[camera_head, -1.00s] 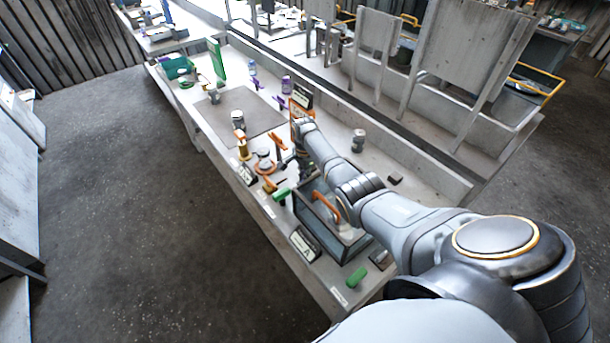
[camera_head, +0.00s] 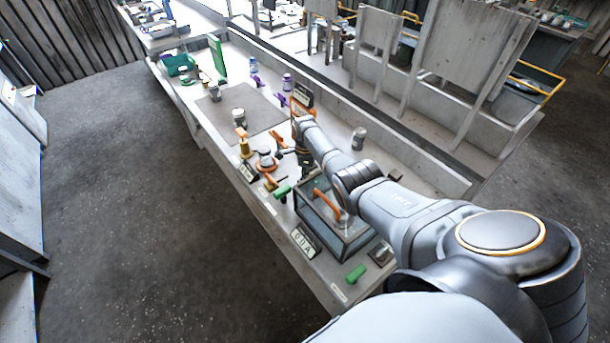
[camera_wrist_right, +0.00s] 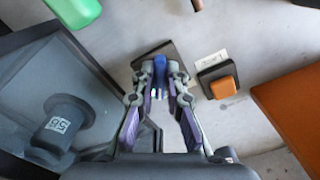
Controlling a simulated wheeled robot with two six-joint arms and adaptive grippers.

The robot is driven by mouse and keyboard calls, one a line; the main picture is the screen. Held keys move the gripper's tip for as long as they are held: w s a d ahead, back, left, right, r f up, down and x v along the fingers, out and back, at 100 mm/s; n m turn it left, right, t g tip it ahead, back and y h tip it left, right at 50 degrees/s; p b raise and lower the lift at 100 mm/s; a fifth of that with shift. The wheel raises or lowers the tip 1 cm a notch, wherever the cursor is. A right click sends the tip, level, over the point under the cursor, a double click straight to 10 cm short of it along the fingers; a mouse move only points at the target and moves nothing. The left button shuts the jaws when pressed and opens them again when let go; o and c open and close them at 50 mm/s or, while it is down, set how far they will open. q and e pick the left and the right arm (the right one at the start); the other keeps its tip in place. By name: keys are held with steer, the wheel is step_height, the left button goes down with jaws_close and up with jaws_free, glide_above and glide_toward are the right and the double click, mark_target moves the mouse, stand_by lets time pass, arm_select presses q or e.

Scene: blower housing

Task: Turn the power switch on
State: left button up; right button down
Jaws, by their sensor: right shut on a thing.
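My right arm reaches over the workbench, and its gripper (camera_head: 302,156) is small and partly hidden by the wrist in the head view. In the right wrist view, the right gripper (camera_wrist_right: 160,80) has both fingers closed in on a narrow blue lever (camera_wrist_right: 160,68). The lever stands at a dark square plate (camera_wrist_right: 143,55) on the pale bench, which looks like the power switch. I cannot tell its on or off position. My left gripper is in neither view.
An orange button on a black base (camera_wrist_right: 222,88) sits just right of the lever. A glass-walled box (camera_head: 320,232) stands close on the left in the wrist view. A green handle (camera_wrist_right: 75,8) and an orange panel (camera_wrist_right: 292,105) are nearby. A grey mat (camera_head: 262,110) lies farther along the bench.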

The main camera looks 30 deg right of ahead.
steer(key=shift+r, duration=0.1)
steer(key=c, duration=1.4)
jaws_free()
step_height(320, 180, up, 12)
steer(key=shift+f, duration=0.1)
